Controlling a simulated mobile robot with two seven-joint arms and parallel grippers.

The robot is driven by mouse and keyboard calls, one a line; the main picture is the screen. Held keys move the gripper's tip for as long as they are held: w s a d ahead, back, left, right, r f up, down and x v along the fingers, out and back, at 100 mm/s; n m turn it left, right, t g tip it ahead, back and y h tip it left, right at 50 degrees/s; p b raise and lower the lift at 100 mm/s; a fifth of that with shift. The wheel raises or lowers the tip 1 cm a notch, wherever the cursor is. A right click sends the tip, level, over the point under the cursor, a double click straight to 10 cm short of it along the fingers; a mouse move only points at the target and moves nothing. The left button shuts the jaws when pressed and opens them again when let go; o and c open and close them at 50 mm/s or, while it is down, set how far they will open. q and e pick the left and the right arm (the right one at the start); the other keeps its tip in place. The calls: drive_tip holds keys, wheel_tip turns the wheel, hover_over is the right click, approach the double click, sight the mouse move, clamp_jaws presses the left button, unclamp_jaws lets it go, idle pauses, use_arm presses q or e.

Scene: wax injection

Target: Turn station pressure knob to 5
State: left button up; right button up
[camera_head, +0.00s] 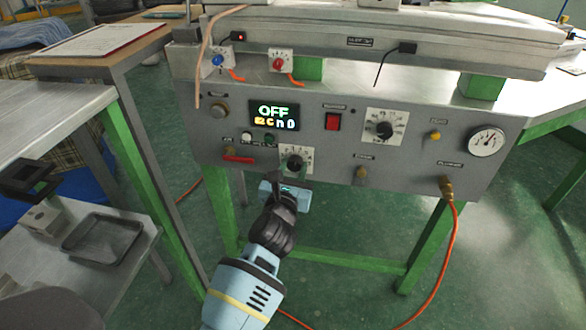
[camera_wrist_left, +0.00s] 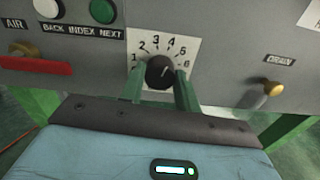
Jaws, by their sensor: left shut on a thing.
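The station pressure knob (camera_head: 294,163) is a round black knob on a white numbered dial plate, low on the front of the grey panel. In the left wrist view the knob (camera_wrist_left: 160,72) sits between the two green fingers of my left gripper (camera_wrist_left: 161,88), which is shut on it. The dial plate (camera_wrist_left: 190,48) shows numbers running clockwise around the knob from 1 at the left. The knob's exact setting is too small to read with certainty. In the head view my left gripper (camera_head: 293,174) reaches the knob from below. My right gripper is not in view.
A lit display (camera_head: 274,115) reads OFF above the knob. A red handle (camera_head: 239,159) is at its left and a brass drain valve (camera_head: 361,173) at its right. Another black dial knob (camera_head: 384,129), a red switch (camera_head: 333,121) and a gauge (camera_head: 487,141) share the panel.

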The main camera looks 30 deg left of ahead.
use_arm(q)
drive_tip(key=m+p, duration=0.2)
drive_tip(key=m, duration=0.1)
drive_tip(key=shift+r, duration=0.1)
drive_tip(key=shift+m+p, duration=0.9)
drive_tip(key=shift+m, duration=0.3)
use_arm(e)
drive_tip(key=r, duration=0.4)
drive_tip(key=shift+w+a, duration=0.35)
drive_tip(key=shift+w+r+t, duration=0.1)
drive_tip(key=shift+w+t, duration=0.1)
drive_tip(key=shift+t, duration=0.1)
use_arm(q)
drive_tip(key=o, duration=1)
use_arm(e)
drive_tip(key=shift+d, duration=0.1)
use_arm(q)
drive_tip(key=p+v, duration=0.1)
drive_tip(key=v, duration=0.7)
drive_tip(key=shift+w+p, duration=0.1)
drive_tip(key=shift+p, duration=0.3)
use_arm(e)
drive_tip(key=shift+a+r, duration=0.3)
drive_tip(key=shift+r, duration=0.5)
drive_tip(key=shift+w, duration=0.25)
